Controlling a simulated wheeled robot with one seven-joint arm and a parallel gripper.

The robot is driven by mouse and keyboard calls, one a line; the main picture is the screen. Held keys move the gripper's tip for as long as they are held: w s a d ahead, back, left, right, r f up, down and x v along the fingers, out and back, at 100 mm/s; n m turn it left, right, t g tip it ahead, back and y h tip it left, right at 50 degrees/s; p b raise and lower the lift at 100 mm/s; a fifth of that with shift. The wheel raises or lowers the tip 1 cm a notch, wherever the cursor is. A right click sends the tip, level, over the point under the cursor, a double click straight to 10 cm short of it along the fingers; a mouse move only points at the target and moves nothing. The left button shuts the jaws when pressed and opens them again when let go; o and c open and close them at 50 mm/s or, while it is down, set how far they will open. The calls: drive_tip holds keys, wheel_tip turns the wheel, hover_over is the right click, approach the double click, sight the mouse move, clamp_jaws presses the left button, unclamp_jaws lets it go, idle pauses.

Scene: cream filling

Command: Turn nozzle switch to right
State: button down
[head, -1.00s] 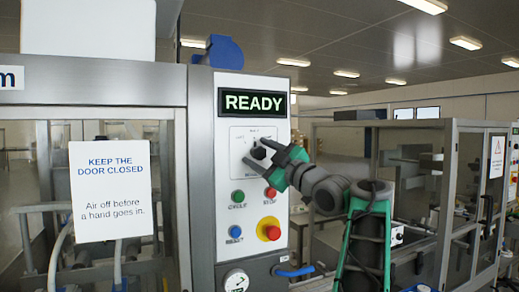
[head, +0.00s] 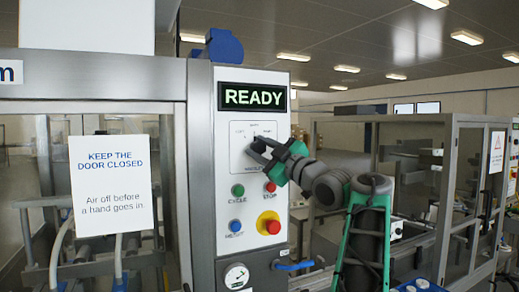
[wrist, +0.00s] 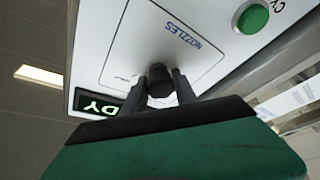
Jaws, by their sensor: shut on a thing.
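The nozzle switch is a round black knob (wrist: 160,84) on a white plate marked NOZZLES (wrist: 180,35) in the wrist view. In the head view the plate (head: 237,166) is below the READY display, and the knob is mostly hidden by my fingers. My gripper (head: 257,148) reaches in from the right with its dark fingers at the knob. In the wrist view one finger lies on each side of the knob, and my gripper (wrist: 160,88) is shut on it. The knob's pointer direction cannot be made out.
Below the plate are a green button (head: 238,190), a red STOP button (head: 270,187), a blue button (head: 235,226) and a red emergency stop (head: 269,223) on yellow. A gauge (head: 237,276) and blue-handled valve (head: 294,267) sit lower. The glazed enclosure (head: 410,190) stands right.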

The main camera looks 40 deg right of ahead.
drive_tip(key=shift+f+m+b, duration=0.15)
drive_tip(key=shift+m+b, duration=0.35)
drive_tip(key=shift+b, duration=0.05)
drive_tip(key=m+h+b, duration=0.2)
drive_tip(key=m, duration=0.1)
drive_tip(key=shift+a+f+t+b, duration=0.1)
drive_tip(key=shift+t+b, duration=0.25)
drive_tip(key=shift+t, duration=0.05)
drive_tip(key=m+h+b, duration=0.1)
drive_tip(key=m+h, duration=0.1)
drive_tip(key=m, duration=0.2)
drive_tip(key=m+h+b, duration=0.2)
drive_tip(key=m, duration=0.2)
drive_tip(key=shift+r+m, duration=0.2)
drive_tip(key=shift+m, duration=0.1)
drive_tip(key=shift+g+h, duration=0.3)
drive_tip(key=c, duration=1)
unclamp_jaws()
drive_tip(key=shift+o, duration=0.2)
drive_tip(key=b+v, duration=0.3)
drive_tip(key=v, duration=0.4)
drive_tip(key=shift+s+b, duration=0.3)
drive_tip(key=shift+s, duration=0.05)
